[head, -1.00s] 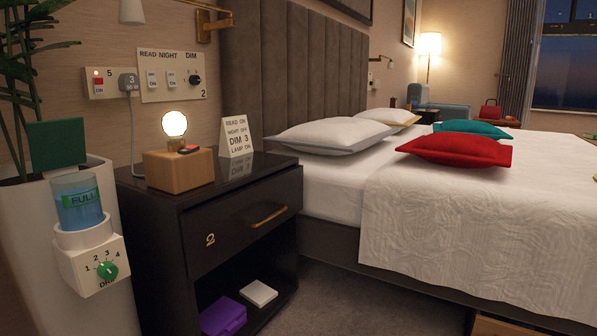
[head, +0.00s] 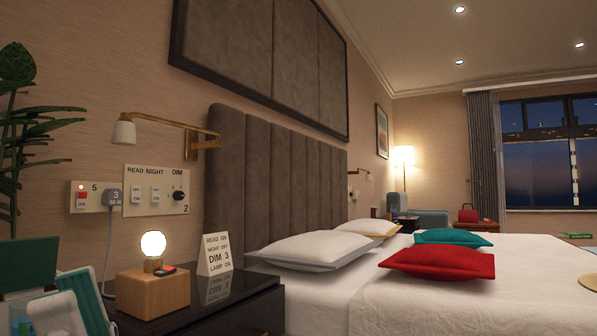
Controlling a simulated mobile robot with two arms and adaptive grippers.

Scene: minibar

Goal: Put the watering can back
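I see no watering can that I can make out. A potted plant (head: 30,130) rises at the left edge, with a dark green panel (head: 28,264) in front of it.
A black nightstand (head: 240,305) carries a wooden block lamp (head: 153,290) and a white sign card (head: 214,255). A wall lamp arm (head: 165,122) juts out above switch panels (head: 157,190). The bed (head: 430,305) with pillows fills the right. A red bag-like item (head: 467,216) stands far back.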

